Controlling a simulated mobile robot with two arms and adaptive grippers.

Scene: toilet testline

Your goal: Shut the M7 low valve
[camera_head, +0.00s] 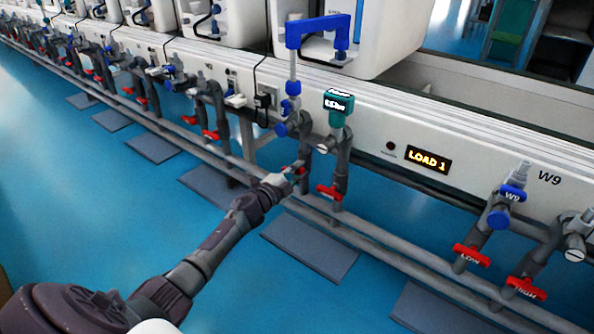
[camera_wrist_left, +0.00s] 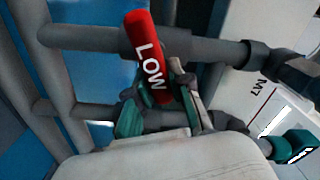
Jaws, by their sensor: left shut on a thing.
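The red M7 low valve handle (camera_wrist_left: 147,50), marked LOW, shows in the left wrist view and lies crosswise over a grey pipe (camera_wrist_left: 82,38). My left gripper (camera_wrist_left: 160,100) has its fingers on either side of the handle's lower part and is shut on it. In the head view my left gripper (camera_head: 297,170) is at the pipe stand below the blue fitting, and it hides most of the handle. An M7 label (camera_wrist_left: 262,86) is on the white panel in the left wrist view. My right gripper is not in view.
A second red handle (camera_head: 330,192) sits just right of my gripper. A teal gauge (camera_head: 338,105) and a blue hooked pipe (camera_head: 318,30) stand above. Long grey rails (camera_head: 380,237) run below the valves. W9 red handles (camera_head: 472,255) are farther right.

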